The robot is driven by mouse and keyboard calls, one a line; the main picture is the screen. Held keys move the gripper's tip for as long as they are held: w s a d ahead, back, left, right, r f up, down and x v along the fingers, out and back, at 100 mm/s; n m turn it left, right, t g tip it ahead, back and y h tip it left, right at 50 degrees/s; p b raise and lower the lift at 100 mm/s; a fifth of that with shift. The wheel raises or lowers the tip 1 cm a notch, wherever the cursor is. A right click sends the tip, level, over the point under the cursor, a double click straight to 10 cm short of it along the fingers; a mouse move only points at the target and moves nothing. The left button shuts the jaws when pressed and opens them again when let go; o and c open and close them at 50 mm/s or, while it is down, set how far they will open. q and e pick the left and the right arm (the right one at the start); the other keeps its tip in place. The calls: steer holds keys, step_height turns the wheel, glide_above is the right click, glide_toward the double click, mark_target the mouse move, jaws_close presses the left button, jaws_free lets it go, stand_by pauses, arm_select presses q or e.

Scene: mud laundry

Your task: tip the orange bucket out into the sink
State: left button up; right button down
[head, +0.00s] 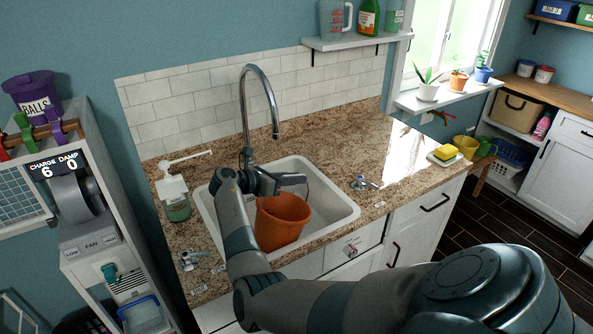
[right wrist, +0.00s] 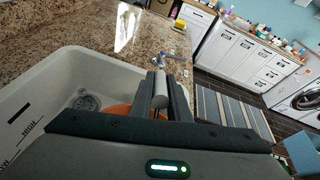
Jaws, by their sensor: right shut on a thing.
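The orange bucket (head: 283,222) is at the white sink (head: 335,208), in front of the tall curved tap (head: 262,85). It looks close to upright, with its open top facing up; its contents are hidden. My right gripper (head: 290,181) is above the bucket's rim. In the right wrist view the fingers (right wrist: 164,88) are shut on a grey cylindrical grip, which looks like the bucket's handle, with a bit of orange bucket (right wrist: 118,110) below. The sink's drain (right wrist: 86,102) shows beside it. I cannot tell whether the bucket touches the sink floor. My left gripper is out of view.
A soap bottle (head: 176,200) stands left of the sink. Small tap valves sit on the granite counter (head: 325,130) at the right and front left of the sink. A yellow sponge (head: 445,153) lies on a dish farther right. The counter behind the sink is mostly clear.

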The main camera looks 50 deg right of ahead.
steer(key=shift+d, duration=0.3)
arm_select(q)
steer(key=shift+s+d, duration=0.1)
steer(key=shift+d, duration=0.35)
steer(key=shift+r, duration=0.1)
arm_select(e)
steer(key=shift+a, duration=0.1)
